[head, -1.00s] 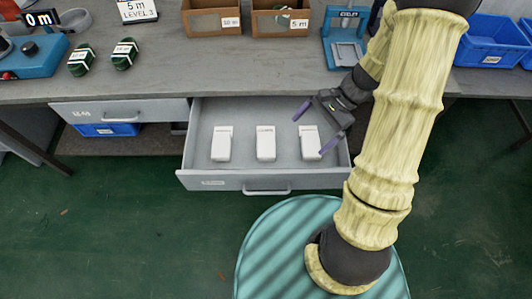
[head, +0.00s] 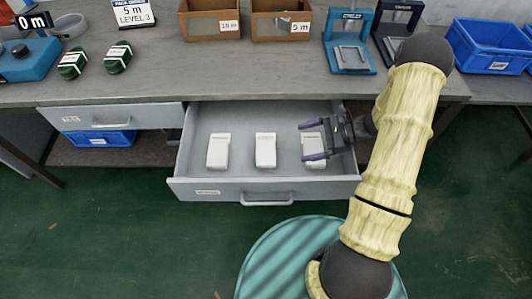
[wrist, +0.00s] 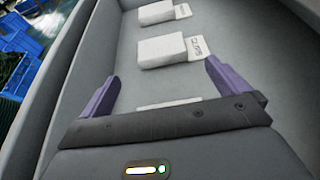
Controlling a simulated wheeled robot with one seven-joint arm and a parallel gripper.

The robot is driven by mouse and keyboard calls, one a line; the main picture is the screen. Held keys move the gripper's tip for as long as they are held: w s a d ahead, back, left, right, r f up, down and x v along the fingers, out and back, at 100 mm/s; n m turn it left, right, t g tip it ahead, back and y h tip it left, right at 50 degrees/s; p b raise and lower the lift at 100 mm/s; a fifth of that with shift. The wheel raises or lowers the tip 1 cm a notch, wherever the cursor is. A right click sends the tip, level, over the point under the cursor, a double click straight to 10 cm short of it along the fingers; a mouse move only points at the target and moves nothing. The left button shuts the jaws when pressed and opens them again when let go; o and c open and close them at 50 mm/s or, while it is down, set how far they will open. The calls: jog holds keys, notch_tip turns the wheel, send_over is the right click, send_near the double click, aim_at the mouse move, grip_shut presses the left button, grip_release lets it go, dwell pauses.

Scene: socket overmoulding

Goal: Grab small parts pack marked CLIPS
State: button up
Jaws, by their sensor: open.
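Three white packs lie in a row in the open grey drawer (head: 240,185). The middle pack (head: 265,150) has a label that appears to read CLIPS in the wrist view (wrist: 160,50). The left pack (head: 218,151) is the far one in the wrist view (wrist: 155,13); its label is too small to read. My gripper (head: 304,141) is open and empty over the right pack (head: 313,164), partly hiding it, with its purple fingers pointing left toward the middle pack. In the wrist view my gripper (wrist: 162,72) has the CLIPS pack ahead of its fingertips, apart from them.
The drawer walls surround the packs, and the worktop (head: 240,85) overhangs behind. A shut drawer (head: 110,117) is at left. Drawer floor between packs is clear.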

send_near(262, 152)
jog(key=x, duration=0.4)
jog(key=shift+a+b, duration=0.25)
jog(key=shift+b, duration=0.1)
jog(key=x, duration=0.6)
jog(key=shift+d+f+b, duration=0.1)
jog(key=shift+b, duration=0.2)
jog(key=shift+c, duration=0.4)
jog(key=c, duration=0.5)
